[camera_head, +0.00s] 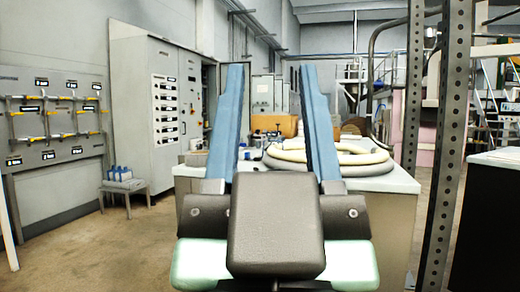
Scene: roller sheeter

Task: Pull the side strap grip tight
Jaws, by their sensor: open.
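My gripper (272,72) is in the middle foreground, seen from behind. Its two long blue fingers point forward and stand wide apart. Nothing is held between them. The grey and pale green parts below the fingers are my own. I cannot make out a side strap grip in this view. My gripper and wrist hide part of the worktable behind them.
A worktable (375,182) stands ahead, with coiled pale hoses (350,157) on it. Perforated dark posts (447,140) rise close on the right. A grey cabinet (150,110), a wall panel (50,115) and a small stool (125,186) stand left. Floor (110,235) is clear at the left.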

